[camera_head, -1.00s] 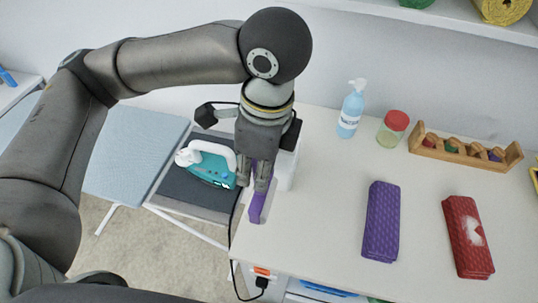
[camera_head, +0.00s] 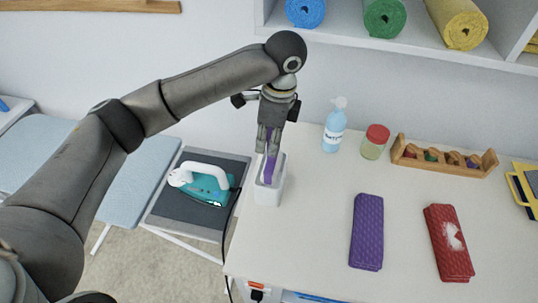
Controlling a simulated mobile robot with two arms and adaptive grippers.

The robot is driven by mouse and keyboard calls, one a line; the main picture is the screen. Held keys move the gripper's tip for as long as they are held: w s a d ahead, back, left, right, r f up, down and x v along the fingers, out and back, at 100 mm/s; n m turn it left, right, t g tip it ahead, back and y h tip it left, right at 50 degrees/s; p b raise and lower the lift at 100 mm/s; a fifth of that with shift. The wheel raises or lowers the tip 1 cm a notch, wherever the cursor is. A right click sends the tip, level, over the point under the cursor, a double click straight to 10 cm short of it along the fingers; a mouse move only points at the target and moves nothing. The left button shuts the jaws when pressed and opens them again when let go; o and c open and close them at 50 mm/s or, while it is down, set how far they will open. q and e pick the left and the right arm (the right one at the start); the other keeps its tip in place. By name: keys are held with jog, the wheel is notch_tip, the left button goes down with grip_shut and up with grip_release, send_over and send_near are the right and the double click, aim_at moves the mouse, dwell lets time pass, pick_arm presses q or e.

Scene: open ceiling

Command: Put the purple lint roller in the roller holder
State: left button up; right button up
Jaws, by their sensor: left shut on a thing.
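The purple lint roller (camera_head: 269,170) hangs upright below my left gripper (camera_head: 268,152), which is shut on its upper part. The white roller holder (camera_head: 268,194) stands on the left side of the white table, directly below the gripper. The roller's lower end appears within the holder's opening; its very bottom is hidden by the front wall, so I cannot tell how deep it sits. My right gripper is not in view.
A teal iron (camera_head: 203,184) rests on the ironing board left of the table. A spray bottle (camera_head: 335,125), a red-lidded jar (camera_head: 375,142) and a wooden rack (camera_head: 443,157) stand along the back. Folded purple (camera_head: 367,231) and red (camera_head: 449,243) cloths lie right of the holder.

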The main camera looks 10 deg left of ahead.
aim_at(269, 158)
pick_arm(q)
notch_tip(269, 158, down, 3)
jog(key=shift+a+f+p, duration=0.15)
jog(key=shift+f+p, duration=0.05)
jog(key=shift+p, duration=0.15)
jog(key=shift+f+p, duration=0.5)
jog(key=shift+f, duration=1.4)
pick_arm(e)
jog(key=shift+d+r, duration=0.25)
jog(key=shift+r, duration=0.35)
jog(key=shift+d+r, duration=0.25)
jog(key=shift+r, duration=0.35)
pick_arm(q)
jog(key=shift+f, duration=0.1)
jog(key=o, duration=1)
jog(key=shift+f, duration=0.1)
jog(key=shift+o, duration=0.2)
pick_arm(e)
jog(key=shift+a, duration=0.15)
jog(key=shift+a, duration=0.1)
